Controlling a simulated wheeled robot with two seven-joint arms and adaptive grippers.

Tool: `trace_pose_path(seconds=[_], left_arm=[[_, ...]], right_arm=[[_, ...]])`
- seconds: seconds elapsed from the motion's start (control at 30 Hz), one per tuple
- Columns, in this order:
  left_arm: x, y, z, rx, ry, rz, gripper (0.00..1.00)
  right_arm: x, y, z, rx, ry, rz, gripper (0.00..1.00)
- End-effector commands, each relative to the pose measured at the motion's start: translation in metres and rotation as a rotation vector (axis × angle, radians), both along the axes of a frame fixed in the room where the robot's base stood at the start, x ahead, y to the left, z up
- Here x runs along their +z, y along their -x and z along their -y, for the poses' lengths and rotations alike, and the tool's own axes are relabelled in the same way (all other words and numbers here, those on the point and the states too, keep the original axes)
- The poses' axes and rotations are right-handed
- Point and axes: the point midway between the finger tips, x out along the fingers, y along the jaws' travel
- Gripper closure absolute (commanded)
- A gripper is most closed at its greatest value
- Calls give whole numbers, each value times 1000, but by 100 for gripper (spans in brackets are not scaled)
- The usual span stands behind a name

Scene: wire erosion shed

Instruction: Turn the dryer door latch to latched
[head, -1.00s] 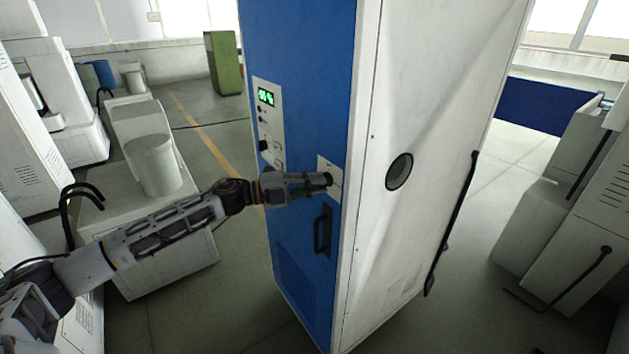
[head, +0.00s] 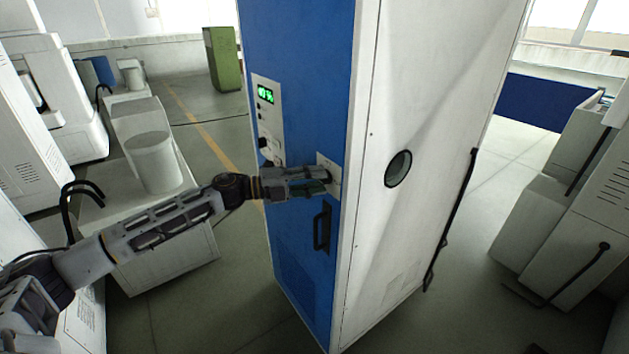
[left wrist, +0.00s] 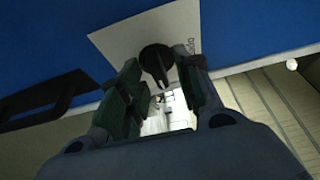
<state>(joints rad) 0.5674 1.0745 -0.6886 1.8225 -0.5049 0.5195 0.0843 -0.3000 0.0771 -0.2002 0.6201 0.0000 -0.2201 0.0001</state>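The dryer (head: 305,90) is a tall cabinet with a blue front and a white side. Its latch plate (head: 337,172) is a small white panel at the front's right edge, above a black door handle (head: 322,228). The latch (left wrist: 156,58) is a dark round knob with a raised bar, seen in the left wrist view; in the head view my gripper mostly hides it. My left gripper (head: 325,184) is at the plate. In the left wrist view its fingers (left wrist: 163,80) are apart, one on each side of the knob; firm contact cannot be made out. My right gripper is out of view.
A control panel (head: 268,120) with a lit green display is on the dryer front, left of the latch. White machines (head: 575,195) stand at right, with open floor between.

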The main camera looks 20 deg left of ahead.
Motion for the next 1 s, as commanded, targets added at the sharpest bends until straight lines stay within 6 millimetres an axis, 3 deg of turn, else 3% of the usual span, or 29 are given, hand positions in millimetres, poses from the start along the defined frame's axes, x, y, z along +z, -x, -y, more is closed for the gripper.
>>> trace_pose_path(seconds=[0.47,1.0], left_arm=[[-2,3,-6,1,0,-4,66],[-2,22,-40,1,-1,-5,66]], right_arm=[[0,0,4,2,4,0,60],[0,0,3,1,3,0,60]])
